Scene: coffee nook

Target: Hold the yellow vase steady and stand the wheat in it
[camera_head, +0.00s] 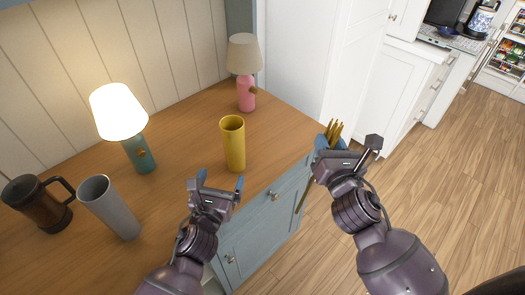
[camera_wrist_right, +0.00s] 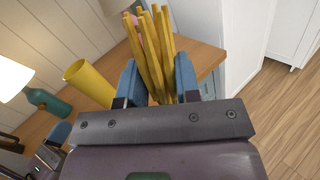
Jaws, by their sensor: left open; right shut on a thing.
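The yellow vase (camera_head: 233,147) stands upright and open-topped on the wooden counter, and it also shows in the right wrist view (camera_wrist_right: 90,85). My left gripper (camera_head: 221,182) is open and empty, in front of the vase and apart from it. My right gripper (camera_head: 330,146) is shut on the wheat (camera_head: 335,129), to the right of the vase and past the counter's right edge. In the right wrist view the wheat (camera_wrist_right: 152,50) is a bundle of yellow stalks between the blue fingers (camera_wrist_right: 160,85). Its heads point up, and a thin stem hangs below the gripper.
A lit teal lamp (camera_head: 139,154) stands left of the vase and a pink lamp (camera_head: 246,94) behind it. A grey cup (camera_head: 108,207) and a brown mug (camera_head: 40,204) are at the left. The counter (camera_head: 185,130) is clear right around the vase.

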